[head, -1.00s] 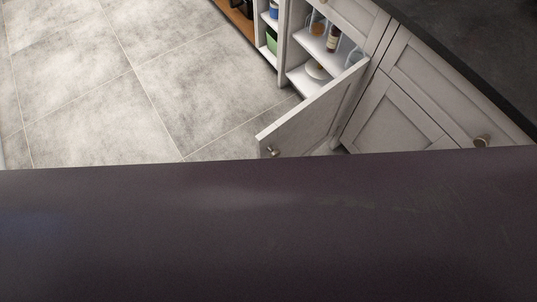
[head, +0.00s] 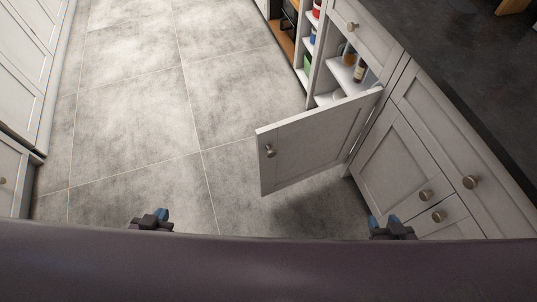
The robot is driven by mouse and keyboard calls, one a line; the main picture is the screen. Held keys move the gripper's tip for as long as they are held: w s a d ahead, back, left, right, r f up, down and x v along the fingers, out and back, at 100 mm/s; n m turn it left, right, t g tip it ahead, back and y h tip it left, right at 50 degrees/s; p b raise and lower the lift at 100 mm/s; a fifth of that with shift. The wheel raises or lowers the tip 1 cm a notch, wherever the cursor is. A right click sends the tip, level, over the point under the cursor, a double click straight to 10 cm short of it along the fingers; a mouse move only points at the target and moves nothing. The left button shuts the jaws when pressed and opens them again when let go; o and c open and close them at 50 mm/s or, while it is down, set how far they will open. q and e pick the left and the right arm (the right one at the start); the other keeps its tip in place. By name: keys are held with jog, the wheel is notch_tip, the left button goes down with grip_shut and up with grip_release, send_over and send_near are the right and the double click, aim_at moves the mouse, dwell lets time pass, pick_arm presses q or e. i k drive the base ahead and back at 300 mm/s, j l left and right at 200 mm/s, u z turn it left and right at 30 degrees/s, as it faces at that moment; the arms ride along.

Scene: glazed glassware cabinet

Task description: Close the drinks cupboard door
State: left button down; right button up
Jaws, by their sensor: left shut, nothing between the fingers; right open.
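The drinks cupboard door (head: 318,143) is a pale grey panelled door with a round knob at its free, left edge. It stands wide open, hinged on the right, jutting out over the floor. Behind it the open cupboard (head: 345,72) shows shelves with bottles; its lower part is hidden by the door. My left gripper (head: 152,219) is at the lower left over the floor, shut and empty, well apart from the door. My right gripper (head: 390,228) is at the lower right, open, below and right of the door, near the closed cabinet fronts.
A dark worktop (head: 460,80) runs along the right above closed cabinet doors with round knobs (head: 471,182). An open shelf unit (head: 306,45) stands beyond the cupboard. White cabinets (head: 30,70) line the left side. The tiled floor (head: 140,110) between is clear.

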aim_at(293, 150)
jog(key=k+l, duration=0.3)
jog(key=l, duration=0.15)
jog(key=k+l+u, duration=0.1)
jog(key=k+l, duration=0.2)
jog(key=l, duration=0.15)
jog(key=k+l, duration=0.3)
jog(key=l, duration=0.15)
jog(key=i, duration=0.2)
